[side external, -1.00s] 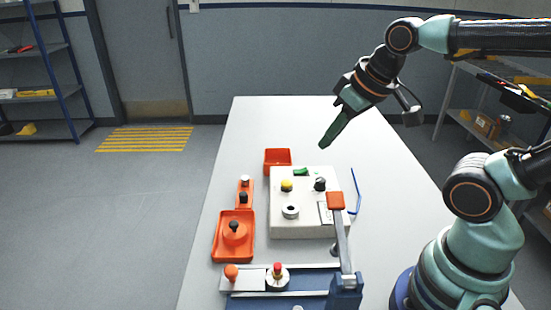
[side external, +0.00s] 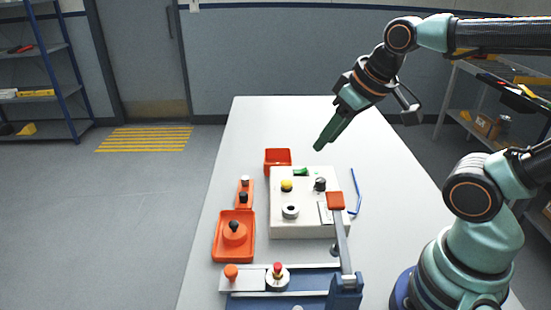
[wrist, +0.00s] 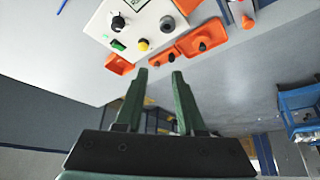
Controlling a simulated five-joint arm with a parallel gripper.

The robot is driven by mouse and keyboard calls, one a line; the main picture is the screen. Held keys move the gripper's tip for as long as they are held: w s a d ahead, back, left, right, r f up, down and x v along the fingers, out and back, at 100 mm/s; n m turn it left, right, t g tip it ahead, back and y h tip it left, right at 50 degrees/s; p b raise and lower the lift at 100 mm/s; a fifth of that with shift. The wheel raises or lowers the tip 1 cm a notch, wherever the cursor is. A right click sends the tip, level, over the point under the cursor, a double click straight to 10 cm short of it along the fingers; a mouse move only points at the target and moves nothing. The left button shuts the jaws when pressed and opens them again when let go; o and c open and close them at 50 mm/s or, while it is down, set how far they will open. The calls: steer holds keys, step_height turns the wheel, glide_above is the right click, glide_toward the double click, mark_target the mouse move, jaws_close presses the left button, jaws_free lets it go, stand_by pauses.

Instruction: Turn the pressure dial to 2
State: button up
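The white housing (side external: 305,228) sits on the table with its panel facing up. A dark round knob (side external: 320,184) with a pale mark stands at its far right; it looks like the pressure dial. In the wrist view this dial (wrist: 118,23) has a pointer, but its scale numbers are too small to read. A yellow button (side external: 286,185), a green switch (side external: 301,172) and a white ring with a dark centre (side external: 290,211) share the panel. My gripper (side external: 317,148) is above the table beyond the panel's far edge, apart from the dial. Its green fingers (wrist: 159,75) are open and empty.
An empty orange bin (side external: 278,158) stands behind the housing. Orange trays with knobs (side external: 218,240) lie left. A blue fixture with a raised, orange-capped lever (side external: 336,201) is in front. A blue hooked rod (side external: 355,190) lies right. The far table is clear.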

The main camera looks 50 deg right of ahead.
steer(key=o, duration=0.3)
steer(key=shift+w+d, duration=0.25)
steer(key=m+g, duration=0.6)
steer(key=m, duration=0.3)
glide_above(321, 179)
step_height(321, 179, down, 7)
step_height(321, 179, down, 12)
steer(key=shift+s+a+f, duration=0.1)
steer(key=shift+f, duration=0.15)
jaws_close()
